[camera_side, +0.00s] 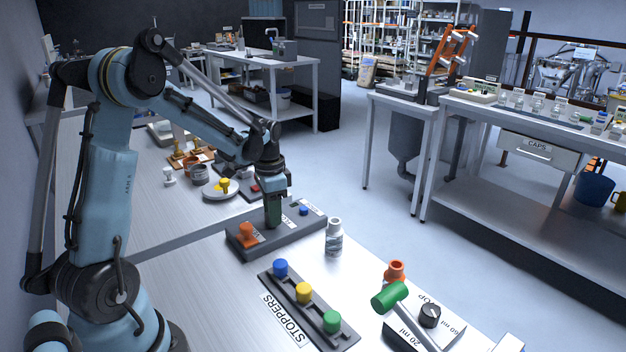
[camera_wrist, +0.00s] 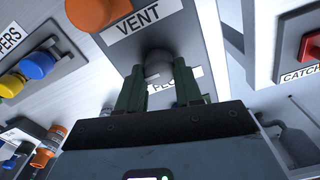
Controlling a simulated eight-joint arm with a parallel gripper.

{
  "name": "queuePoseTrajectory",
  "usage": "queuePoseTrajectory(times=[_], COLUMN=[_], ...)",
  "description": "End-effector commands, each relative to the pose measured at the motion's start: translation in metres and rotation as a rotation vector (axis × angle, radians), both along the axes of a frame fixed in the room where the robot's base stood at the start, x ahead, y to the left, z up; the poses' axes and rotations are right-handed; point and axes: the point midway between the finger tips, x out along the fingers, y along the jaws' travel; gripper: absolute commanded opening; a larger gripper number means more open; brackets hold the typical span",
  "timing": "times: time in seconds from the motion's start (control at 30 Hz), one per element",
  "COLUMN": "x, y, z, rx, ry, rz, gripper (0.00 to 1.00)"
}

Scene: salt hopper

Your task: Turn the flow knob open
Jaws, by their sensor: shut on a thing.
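The flow knob (camera_wrist: 160,66) is a grey rounded knob on a dark grey panel (camera_side: 255,250). In the wrist view it sits between the two dark green fingers of my gripper (camera_wrist: 159,80), which is shut on it. A white label partly hidden by the fingers lies beside the knob. In the side view my gripper (camera_side: 273,218) points down at the middle of the panel and hides the knob. How far the knob is turned cannot be told.
An orange knob (camera_side: 247,232) labelled VENT and a small blue knob (camera_side: 304,211) flank my gripper on the panel.

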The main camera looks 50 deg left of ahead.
Motion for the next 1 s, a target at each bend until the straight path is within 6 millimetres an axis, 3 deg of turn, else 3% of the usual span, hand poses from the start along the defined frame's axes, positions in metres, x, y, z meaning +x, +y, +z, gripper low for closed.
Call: queuePoseTrajectory(times=[0.57,0.6,0.73,1.0], x=[0.0005,0.0005,0.0004,0.0002], y=[-0.0001,-0.0001,-0.0001,-0.0001], z=[0.0006,0.0006,0.0004,0.0004], rx=[0.001,0.001,0.0,0.0], ry=[-0.001,-0.001,-0.001,-0.001], rz=[-0.032,-0.031,-0.031,-0.03], gripper=[0.04,0.39,0.59,0.6])
